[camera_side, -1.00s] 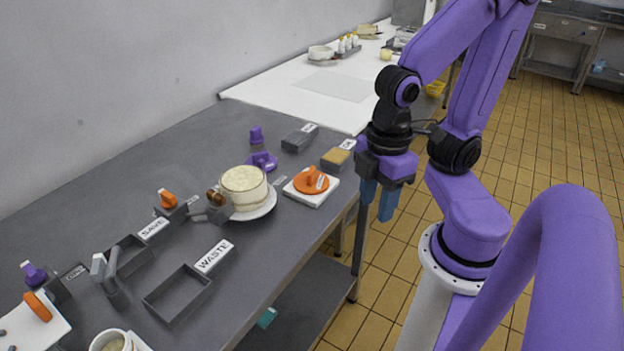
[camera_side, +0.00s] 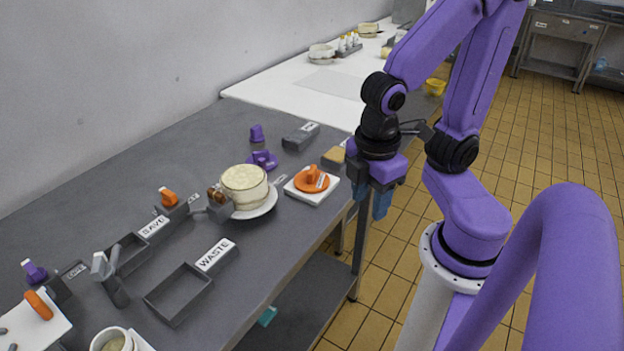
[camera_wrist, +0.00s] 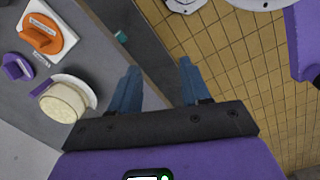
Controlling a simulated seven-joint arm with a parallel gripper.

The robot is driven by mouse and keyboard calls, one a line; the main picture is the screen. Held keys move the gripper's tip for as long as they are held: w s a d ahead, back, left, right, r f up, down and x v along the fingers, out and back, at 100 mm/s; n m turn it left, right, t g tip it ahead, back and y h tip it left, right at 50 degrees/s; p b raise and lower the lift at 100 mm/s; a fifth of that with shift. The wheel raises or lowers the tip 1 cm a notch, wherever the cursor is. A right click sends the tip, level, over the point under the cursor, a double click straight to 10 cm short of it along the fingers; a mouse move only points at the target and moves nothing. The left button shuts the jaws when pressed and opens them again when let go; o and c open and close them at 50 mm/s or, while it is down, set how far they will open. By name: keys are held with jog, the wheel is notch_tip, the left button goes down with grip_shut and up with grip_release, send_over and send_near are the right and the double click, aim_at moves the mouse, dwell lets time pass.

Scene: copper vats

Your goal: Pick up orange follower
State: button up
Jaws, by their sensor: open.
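An orange follower, a round disc with a raised grip (camera_side: 312,180), lies on a white square board (camera_side: 301,194) near the table's right edge. It also shows at the upper left of the wrist view (camera_wrist: 42,34). My gripper (camera_side: 371,200) is to the right of it, beyond the table edge, with its blue fingers pointing down. In the wrist view my gripper (camera_wrist: 160,70) is open, with nothing between the fingers.
A round cream-coloured block (camera_side: 244,184) on a white plate (camera_side: 264,208) stands left of the follower. A purple follower (camera_side: 262,160) lies behind. Grey trays marked SAVE and WASTE (camera_side: 166,310) occupy the front. The floor (camera_wrist: 225,60) lies under my gripper.

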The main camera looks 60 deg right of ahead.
jog(key=w+d+f+n+t+h, duration=0.15)
jog(key=w+f+n+h, duration=0.25)
jog(key=w+h, duration=0.4)
jog(key=n+t+h, duration=0.3)
jog(key=n+h, duration=0.1)
jog(key=n, duration=0.1)
send_near(310, 175)
jog(key=x, duration=0.6)
jog(key=shift+s+d+f, duration=0.1)
jog(key=shift+d, duration=0.35)
jog(key=shift+w+x, duration=0.15)
jog(key=shift+x, duration=1.2)
jog(key=shift+w+x, duration=0.15)
jog(key=shift+x, duration=1.2)
jog(key=shift+a, duration=0.15)
grip_shut()
